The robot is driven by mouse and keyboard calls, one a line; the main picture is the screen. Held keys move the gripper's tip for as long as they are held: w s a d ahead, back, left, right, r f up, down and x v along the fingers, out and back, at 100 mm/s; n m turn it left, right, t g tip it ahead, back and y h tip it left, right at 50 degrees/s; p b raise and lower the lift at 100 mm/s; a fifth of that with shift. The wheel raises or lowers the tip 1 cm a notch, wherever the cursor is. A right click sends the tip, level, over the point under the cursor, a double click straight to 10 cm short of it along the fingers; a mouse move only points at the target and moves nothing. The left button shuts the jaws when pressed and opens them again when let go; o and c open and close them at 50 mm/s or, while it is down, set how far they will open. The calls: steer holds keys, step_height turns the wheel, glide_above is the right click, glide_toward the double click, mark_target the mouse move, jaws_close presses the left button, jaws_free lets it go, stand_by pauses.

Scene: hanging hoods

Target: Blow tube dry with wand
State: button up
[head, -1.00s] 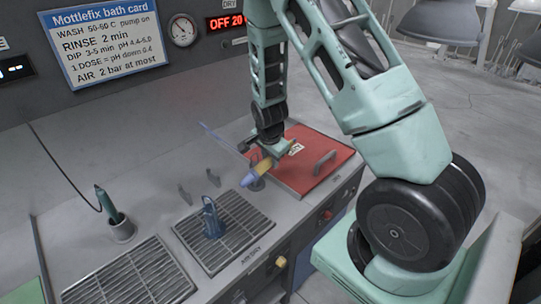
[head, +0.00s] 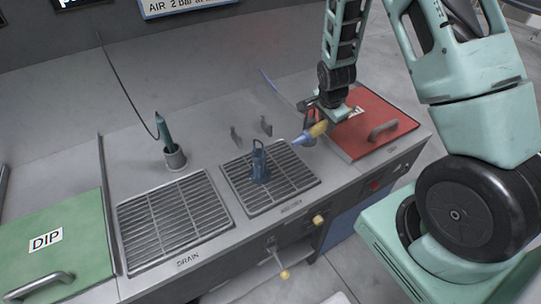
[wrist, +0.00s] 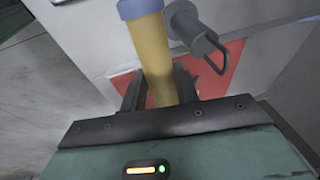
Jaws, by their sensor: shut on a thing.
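In the wrist view the yellow grip (wrist: 155,60) stands between the two dark fingers (wrist: 157,92). The nozzle points left, above the bench near the right corner of the middle grating.
A red lid (head: 392,115) with a handle lies right of my gripper. A teal probe (head: 161,128) on a black cord sits in a grey cup (head: 175,158). Two grey prongs (head: 236,138) stand behind the middle grating. A drain grating (head: 172,220) and green DIP lid (head: 75,225) lie left.

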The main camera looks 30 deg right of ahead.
steer(key=shift+s, duration=0.1)
steer(key=shift+s, duration=1.4)
steer(key=shift+r, duration=0.15)
step_height(320, 180, up, 7)
steer(key=p, duration=0.4)
steer(key=shift+p, duration=0.35)
